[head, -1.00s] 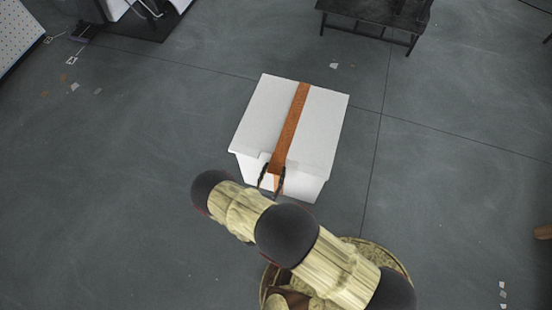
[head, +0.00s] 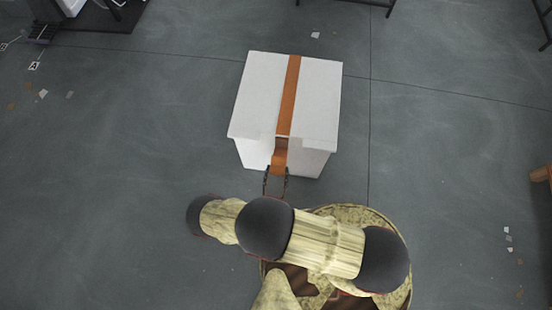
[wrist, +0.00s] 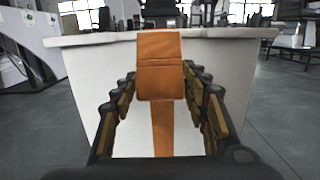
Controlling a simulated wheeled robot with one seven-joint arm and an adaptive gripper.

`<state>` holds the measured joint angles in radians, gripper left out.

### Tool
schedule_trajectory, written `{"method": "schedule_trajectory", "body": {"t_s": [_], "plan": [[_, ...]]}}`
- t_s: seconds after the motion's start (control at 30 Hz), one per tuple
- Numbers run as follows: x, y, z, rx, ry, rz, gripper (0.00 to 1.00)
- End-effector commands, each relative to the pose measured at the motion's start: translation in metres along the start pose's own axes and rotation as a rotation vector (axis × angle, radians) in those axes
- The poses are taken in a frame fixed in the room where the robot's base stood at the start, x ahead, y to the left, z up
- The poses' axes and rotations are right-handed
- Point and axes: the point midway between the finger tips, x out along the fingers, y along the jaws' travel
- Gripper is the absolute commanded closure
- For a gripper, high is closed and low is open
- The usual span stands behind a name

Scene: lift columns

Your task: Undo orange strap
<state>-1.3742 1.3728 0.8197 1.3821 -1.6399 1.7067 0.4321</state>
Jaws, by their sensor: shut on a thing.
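The orange strap (head: 290,90) runs over the top of a white box (head: 255,95) and down its near side. In the wrist view the strap (wrist: 163,130) hangs down the box's front (wrist: 95,75), with a wider, folded orange piece (wrist: 160,72) near the lid edge. My gripper (head: 277,172) is at the near side of the box. In the wrist view my gripper's fingers (wrist: 160,85) stand left and right of the wider orange piece and are shut on it. The far side of the strap is hidden.
The grey floor (head: 445,200) around the box is mostly clear. A dark table's legs (head: 350,5) show at the top. A brown object (head: 541,174) stands at the right edge. Small scraps (head: 43,93) lie on the floor.

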Motion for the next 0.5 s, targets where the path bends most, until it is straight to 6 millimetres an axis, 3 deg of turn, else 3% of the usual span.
{"method": "schedule_trajectory", "body": {"t_s": [0.07, 0.5], "plan": [[-0.0006, -0.0004, -0.0079, 0.001, -0.008, -0.002, 1.0], [-0.0013, 0.0007, -0.0077, 0.004, -0.036, -0.004, 1.0]]}}
